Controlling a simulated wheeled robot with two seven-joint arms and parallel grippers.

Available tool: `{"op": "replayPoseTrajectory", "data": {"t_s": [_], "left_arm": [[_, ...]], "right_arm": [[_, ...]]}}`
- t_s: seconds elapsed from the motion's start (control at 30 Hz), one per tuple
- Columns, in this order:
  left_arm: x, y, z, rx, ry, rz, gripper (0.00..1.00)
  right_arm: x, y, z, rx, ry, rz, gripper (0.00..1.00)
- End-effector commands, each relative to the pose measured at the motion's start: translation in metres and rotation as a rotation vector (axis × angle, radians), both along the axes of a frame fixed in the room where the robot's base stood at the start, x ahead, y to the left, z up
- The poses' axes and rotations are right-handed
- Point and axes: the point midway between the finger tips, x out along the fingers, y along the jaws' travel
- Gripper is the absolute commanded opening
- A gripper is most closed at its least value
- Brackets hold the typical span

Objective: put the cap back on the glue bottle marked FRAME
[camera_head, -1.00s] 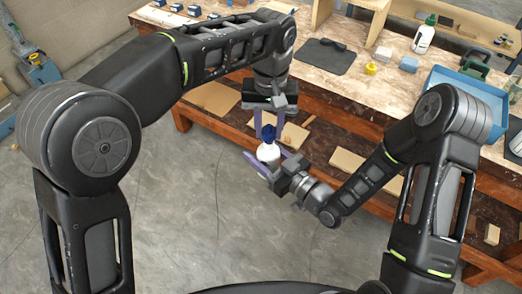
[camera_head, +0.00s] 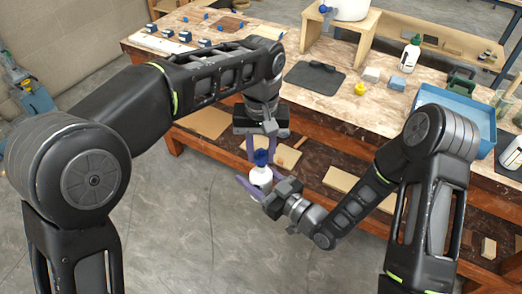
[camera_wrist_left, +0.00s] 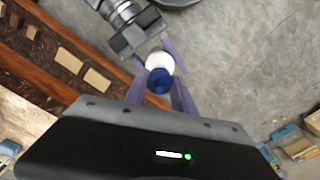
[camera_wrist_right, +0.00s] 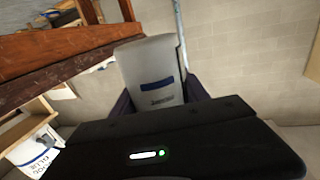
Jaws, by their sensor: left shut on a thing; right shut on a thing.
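A white bottle (camera_head: 260,177) stands roughly upright in my right gripper (camera_head: 256,184), which is shut on it in front of the bench. It fills the middle of the right wrist view (camera_wrist_right: 152,70), with a blue strip and small dark lettering I cannot read. A dark blue cap (camera_head: 261,157) is at the bottle's top, between the purple fingers of my left gripper (camera_head: 262,150), which is shut on it from above. In the left wrist view the cap (camera_wrist_left: 159,80) overlaps the white bottle (camera_wrist_left: 160,62). I cannot tell whether it is seated.
The bench (camera_head: 310,90) lies behind the grippers. On it are a dark mat (camera_head: 315,76), a yellow piece (camera_head: 360,89), another white bottle (camera_head: 411,55) and a blue tray (camera_head: 455,112). A white tub (camera_head: 350,8) stands on a wooden stand. Open floor lies in front.

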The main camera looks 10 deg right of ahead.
Motion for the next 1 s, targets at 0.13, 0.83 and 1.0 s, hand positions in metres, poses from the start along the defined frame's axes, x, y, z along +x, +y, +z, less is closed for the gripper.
{"op": "replayPoseTrajectory", "data": {"t_s": [0.13, 0.83, 1.0], "left_arm": [[0.000, 0.000, -0.006, 0.001, 0.001, 0.000, 0.00], [0.000, 0.000, -0.018, 0.000, 0.000, 0.001, 0.00], [0.000, 0.000, -0.018, 0.000, 0.000, 0.001, 0.00]], "right_arm": [[0.000, 0.000, 0.001, 0.001, -0.001, 0.000, 0.00], [0.000, 0.000, 0.001, 0.001, -0.001, 0.000, 0.00], [0.000, 0.000, 0.001, 0.001, -0.001, 0.000, 0.00]]}}
